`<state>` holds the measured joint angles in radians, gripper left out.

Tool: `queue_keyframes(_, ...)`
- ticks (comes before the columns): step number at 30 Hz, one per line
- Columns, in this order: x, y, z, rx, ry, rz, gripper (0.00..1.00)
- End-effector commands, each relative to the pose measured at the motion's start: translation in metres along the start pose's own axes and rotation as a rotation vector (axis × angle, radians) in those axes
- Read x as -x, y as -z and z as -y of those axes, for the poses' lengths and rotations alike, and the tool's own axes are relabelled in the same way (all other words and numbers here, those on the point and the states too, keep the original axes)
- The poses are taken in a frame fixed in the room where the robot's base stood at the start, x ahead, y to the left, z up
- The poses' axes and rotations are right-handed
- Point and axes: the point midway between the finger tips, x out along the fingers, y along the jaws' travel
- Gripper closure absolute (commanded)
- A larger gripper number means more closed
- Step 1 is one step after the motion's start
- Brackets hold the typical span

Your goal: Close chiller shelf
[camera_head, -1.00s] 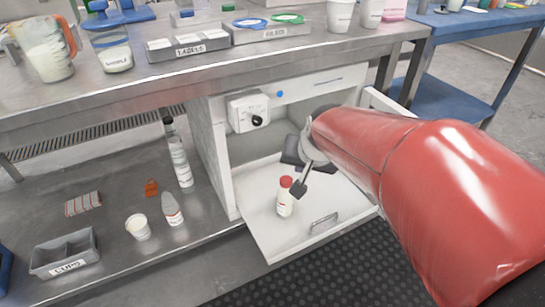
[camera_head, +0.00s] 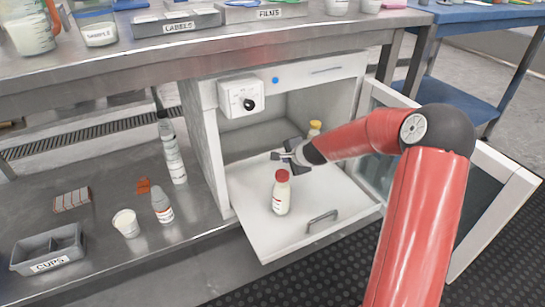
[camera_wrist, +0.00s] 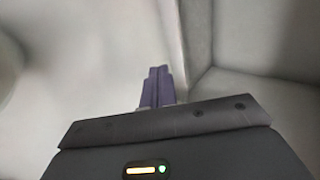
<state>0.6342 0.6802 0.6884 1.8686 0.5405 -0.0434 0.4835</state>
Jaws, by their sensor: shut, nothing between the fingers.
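The chiller shelf (camera_head: 255,207) is a white pull-out tray with a metal handle (camera_head: 322,221) on its front. It is slid out of the white chiller cabinet (camera_head: 204,140). A bottle with a red cap (camera_head: 281,194) stands upright on the shelf. A bottle with a yellow cap (camera_head: 315,128) stands further back at the cabinet's right side, partly hidden by my arm. My gripper (camera_head: 276,155) is shut and empty, above the back of the shelf at the cabinet opening. In the wrist view its fingers (camera_wrist: 157,88) are together against pale surfaces.
The glass chiller door (camera_head: 490,200) stands open on the right, behind my arm. A control box with a black knob (camera_head: 240,97) is on the cabinet's upper left. Bottles, a cup (camera_head: 126,222) and a grey cups bin (camera_head: 48,250) stand on the lower shelf at left.

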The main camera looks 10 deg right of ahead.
Motion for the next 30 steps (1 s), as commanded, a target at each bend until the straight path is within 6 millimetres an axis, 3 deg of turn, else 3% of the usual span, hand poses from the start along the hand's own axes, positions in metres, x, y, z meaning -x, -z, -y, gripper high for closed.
queue_keyframes(12, -0.088, -0.002, -0.002, 0.005, -0.003, 0.003, 1.00)
queue_keyframes(19, -0.108, -0.002, 0.021, 0.005, -0.001, 0.001, 1.00)
queue_keyframes(30, -0.115, -0.001, 0.026, 0.004, -0.002, 0.001, 1.00)
